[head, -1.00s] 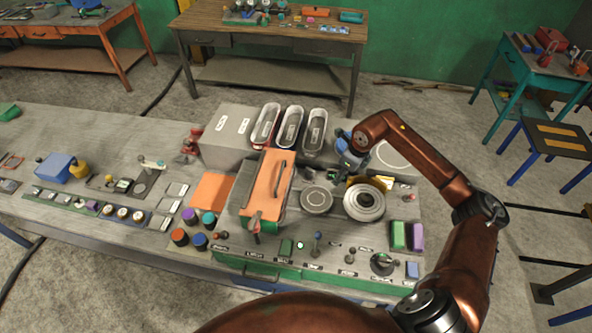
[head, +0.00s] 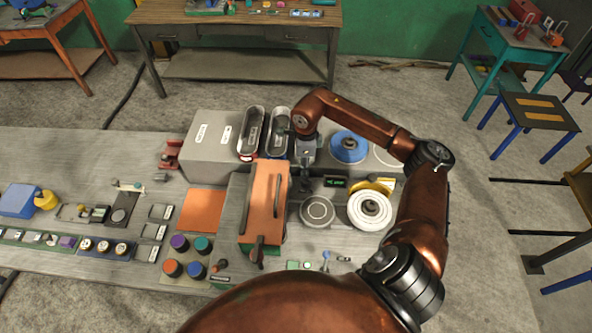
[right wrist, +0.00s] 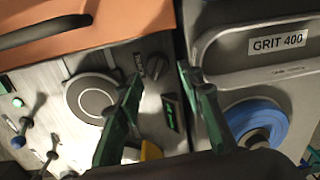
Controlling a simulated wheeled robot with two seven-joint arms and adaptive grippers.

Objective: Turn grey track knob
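The small dark grey knob (right wrist: 158,63) shows in the right wrist view, beside a small dark label whose text I cannot read surely. It sits on the grey panel, just beyond and between the fingertips of my right gripper (right wrist: 160,78). The two green fingers are apart, with nothing held between them. In the head view my right gripper (head: 304,182) points down over the panel, right of the orange-topped block (head: 264,200). The knob is hard to make out there, behind or near the gripper. My left gripper is not in view.
A grey box with oval bins (head: 251,132) stands behind the gripper. A small green-lit display (right wrist: 172,112) sits close to the fingers.

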